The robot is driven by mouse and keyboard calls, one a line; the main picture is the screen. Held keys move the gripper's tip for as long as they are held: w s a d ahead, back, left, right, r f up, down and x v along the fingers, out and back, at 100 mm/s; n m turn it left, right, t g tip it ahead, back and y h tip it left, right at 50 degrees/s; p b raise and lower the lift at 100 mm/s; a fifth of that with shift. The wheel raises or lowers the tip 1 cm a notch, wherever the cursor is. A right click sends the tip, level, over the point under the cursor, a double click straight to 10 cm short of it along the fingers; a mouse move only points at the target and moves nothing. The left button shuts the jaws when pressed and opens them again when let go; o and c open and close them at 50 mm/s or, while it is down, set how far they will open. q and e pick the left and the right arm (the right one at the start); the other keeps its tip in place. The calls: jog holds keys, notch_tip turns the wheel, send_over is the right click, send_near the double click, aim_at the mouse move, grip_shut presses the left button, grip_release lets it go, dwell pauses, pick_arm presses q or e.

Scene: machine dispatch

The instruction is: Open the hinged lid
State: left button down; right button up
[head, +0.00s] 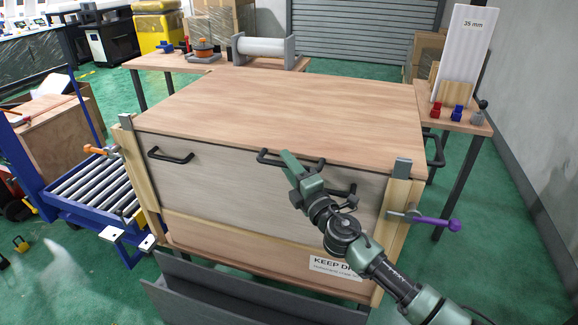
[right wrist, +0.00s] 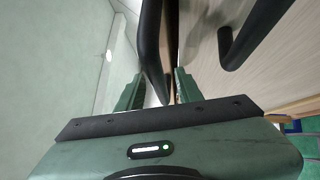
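A large wooden crate (head: 240,195) stands in the middle of the head view, with a flat wooden lid (head: 290,105) lying closed on top. A black bar handle (head: 268,158) is at the lid's front edge. My right gripper (head: 288,160) is at this handle, partly covering it in the head view. In the right wrist view, the two green fingers (right wrist: 158,92) are apart, with the black handle bar (right wrist: 150,45) between them. Whether either finger touches the bar cannot be told. My left gripper is not in view.
Black handles (head: 170,155) sit on the crate's front and side. An orange-handled clamp (head: 96,151) is at the left corner, a purple-handled one (head: 440,223) at the right. A grey panel (head: 240,295) stands low in front. Tables adjoin behind and right; a roller conveyor (head: 95,188) is left.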

grip_shut()
jog(key=shift+f, duration=0.1)
dwell(1.2)
